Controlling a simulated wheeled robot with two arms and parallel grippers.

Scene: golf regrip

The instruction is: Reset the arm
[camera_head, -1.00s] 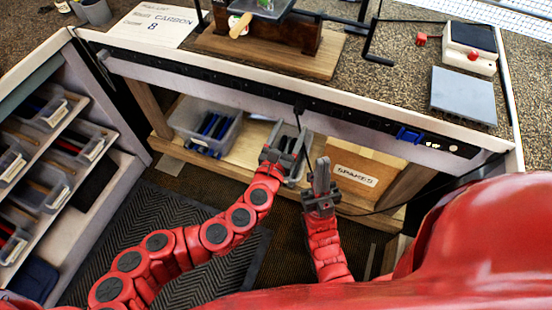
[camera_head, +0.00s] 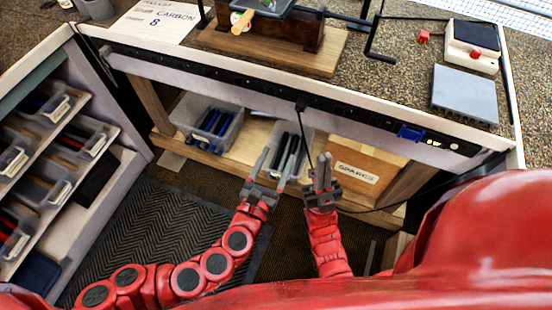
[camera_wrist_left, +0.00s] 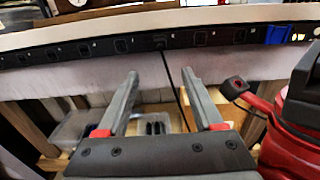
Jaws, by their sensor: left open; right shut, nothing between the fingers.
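My left gripper (camera_head: 272,165) is open and empty in front of the workbench, near the lower shelf. Its two spread fingers also show in the left wrist view (camera_wrist_left: 163,85), with nothing between them. My right gripper (camera_head: 322,165) is shut and empty, its fingers together and pointing toward the bench. It is just right of my left gripper, and the two are apart.
On the lower shelf are a bin with blue grips (camera_head: 197,112), a bin with black grips (camera_head: 302,140) and a box marked SPARES (camera_head: 368,150). A cable (camera_head: 302,118) hangs from the bench front (camera_head: 240,78). Shelved bins (camera_head: 35,190) stand at left.

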